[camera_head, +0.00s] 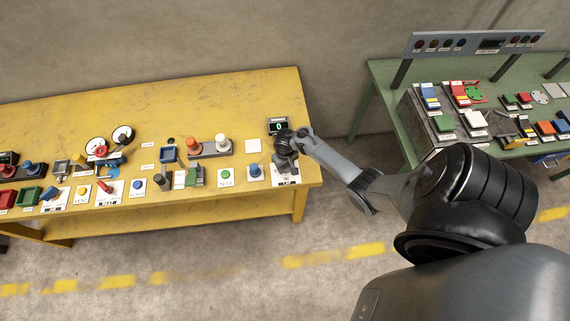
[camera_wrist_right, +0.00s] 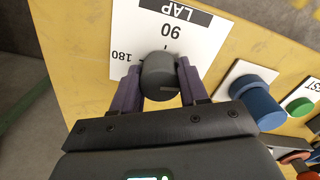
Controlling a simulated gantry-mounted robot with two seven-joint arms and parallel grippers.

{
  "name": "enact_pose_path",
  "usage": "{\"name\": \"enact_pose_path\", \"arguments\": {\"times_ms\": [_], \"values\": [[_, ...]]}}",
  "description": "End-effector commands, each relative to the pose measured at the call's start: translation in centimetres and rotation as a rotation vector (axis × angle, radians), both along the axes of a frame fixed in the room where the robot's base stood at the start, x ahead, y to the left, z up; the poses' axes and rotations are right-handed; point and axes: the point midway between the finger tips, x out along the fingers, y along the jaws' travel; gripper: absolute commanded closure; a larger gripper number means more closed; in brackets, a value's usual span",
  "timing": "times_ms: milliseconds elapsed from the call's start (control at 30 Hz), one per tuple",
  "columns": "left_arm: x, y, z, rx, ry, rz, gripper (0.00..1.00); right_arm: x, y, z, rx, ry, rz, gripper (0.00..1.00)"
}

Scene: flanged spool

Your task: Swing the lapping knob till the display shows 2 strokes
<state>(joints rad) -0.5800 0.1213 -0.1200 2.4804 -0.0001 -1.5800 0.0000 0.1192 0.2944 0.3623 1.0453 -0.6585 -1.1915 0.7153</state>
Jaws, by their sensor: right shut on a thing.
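The lapping knob (camera_wrist_right: 158,78) is a dark grey cylinder on a white plate (camera_wrist_right: 205,42) marked LAP, with 90 and 180 printed around it, in the right wrist view. My right gripper (camera_wrist_right: 160,88) is shut on the knob, one purple finger on each side. In the head view the right gripper (camera_head: 285,150) covers most of the knob at the right end of the yellow table. The display (camera_head: 278,126) stands just behind it, dark with a green digit that looks like 0. My left gripper is not in view.
A blue button (camera_wrist_right: 258,105) and a green button (camera_wrist_right: 299,106) sit beside the LAP plate. The yellow table (camera_head: 200,95) carries several blocks, knobs and buttons along its front. A green table (camera_head: 385,75) with a panel stands to the right.

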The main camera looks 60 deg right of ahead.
Motion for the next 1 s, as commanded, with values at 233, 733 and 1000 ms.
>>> {"name": "enact_pose_path", "arguments": {"times_ms": [233,733,1000], "values": [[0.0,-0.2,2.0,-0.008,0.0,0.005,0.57,-0.1,-0.1,0.4,-0.001,0.004,0.228,0.87],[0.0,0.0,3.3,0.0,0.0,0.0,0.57,0.0,-0.2,0.2,-0.002,0.003,0.704,0.87],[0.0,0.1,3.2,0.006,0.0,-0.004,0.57,0.0,-0.3,0.1,-0.001,0.005,0.962,0.87]]}}
